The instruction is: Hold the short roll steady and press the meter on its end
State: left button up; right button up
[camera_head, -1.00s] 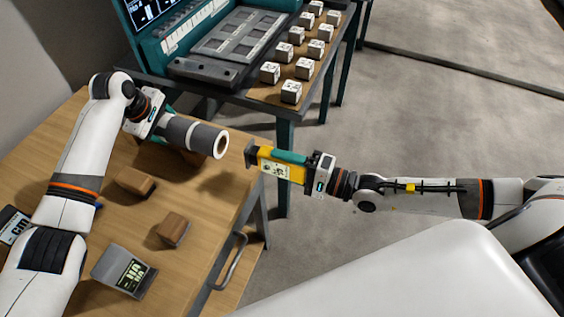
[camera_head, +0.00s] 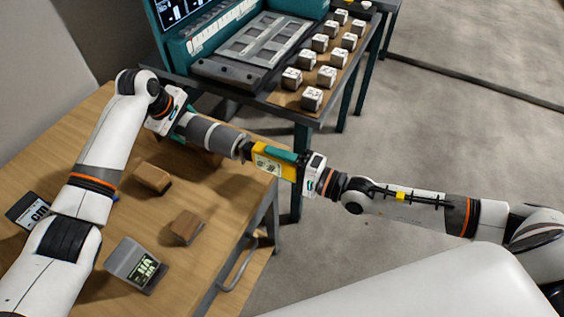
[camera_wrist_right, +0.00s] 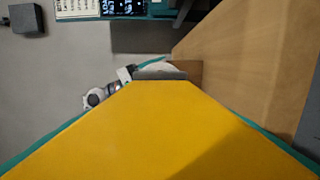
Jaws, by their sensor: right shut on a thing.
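The short grey roll (camera_head: 213,135), with lighter and darker bands, sticks out of my left gripper (camera_head: 182,122), whose teal fingers close around its far end. My right gripper (camera_head: 300,172) is shut on the yellow and teal meter (camera_head: 267,160). The meter's dark front plate (camera_head: 246,150) is at the roll's near end, lined up with it. They look touching, but a small gap cannot be ruled out. In the right wrist view the yellow meter (camera_wrist_right: 160,130) fills the foreground; its plate (camera_wrist_right: 160,76) covers part of the pale roll end (camera_wrist_right: 158,67).
Two wooden blocks (camera_head: 152,177) (camera_head: 186,227) and a grey display device (camera_head: 135,265) lie on the wooden table (camera_head: 90,140). Another device (camera_head: 28,210) lies at the left. Behind is a teal bench (camera_head: 200,45) with several small white-topped cubes (camera_head: 312,98).

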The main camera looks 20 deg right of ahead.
jog(key=shift+w+a, duration=0.45)
dwell(1.1)
pick_arm(q)
jog(key=shift+d, duration=0.15)
pick_arm(e)
jog(key=shift+w, duration=0.1)
dwell(0.4)
jog(key=v, duration=0.7)
dwell(0.5)
jog(key=shift+r, duration=0.1)
pick_arm(q)
jog(key=o, duration=1.2)
jog(key=shift+o, duration=0.2)
jog(key=shift+r, duration=0.1)
